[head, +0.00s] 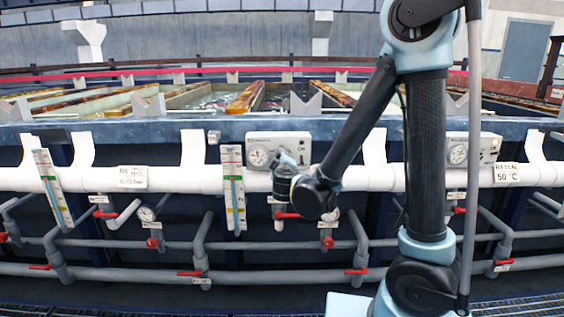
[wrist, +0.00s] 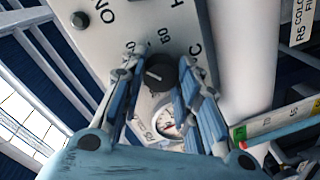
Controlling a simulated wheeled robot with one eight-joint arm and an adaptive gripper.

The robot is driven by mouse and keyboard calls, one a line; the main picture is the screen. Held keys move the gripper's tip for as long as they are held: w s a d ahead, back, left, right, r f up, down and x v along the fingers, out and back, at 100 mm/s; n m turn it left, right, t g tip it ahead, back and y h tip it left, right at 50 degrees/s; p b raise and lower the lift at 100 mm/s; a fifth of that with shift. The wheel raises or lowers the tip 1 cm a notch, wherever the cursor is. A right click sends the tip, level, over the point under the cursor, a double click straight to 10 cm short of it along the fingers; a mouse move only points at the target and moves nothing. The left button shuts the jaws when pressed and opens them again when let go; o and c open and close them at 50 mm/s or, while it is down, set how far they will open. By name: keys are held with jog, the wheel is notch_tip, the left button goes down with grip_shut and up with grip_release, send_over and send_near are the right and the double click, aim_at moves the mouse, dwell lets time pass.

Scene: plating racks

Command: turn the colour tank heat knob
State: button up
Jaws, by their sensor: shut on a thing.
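The heat knob (wrist: 160,73) is black and round with a pale pointer line. It sits on a light grey control box (wrist: 125,30) with numbers printed around it. My gripper (wrist: 163,82) has one finger on each side of the knob and is shut on it. In the head view my gripper (head: 290,163) is at the right part of the control box (head: 258,139), under the long tank edge. The knob is hidden there behind my gripper. A round gauge (wrist: 168,122) shows on the box between the fingers.
A similar box (head: 478,148) with a gauge stands to the right, above a 50 °C sign (head: 507,173). A thermometer strip (head: 232,188) hangs just left of my gripper. Grey pipes (head: 130,270) with red valve handles run below.

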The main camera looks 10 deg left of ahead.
jog(key=shift+m, duration=1.5)
jog(key=o, duration=0.8)
jog(key=shift+s, duration=0.1)
jog(key=v, duration=1.1)
jog(key=shift+s+d, duration=0.25)
jog(key=shift+s, duration=0.05)
jog(key=shift+f, duration=0.1)
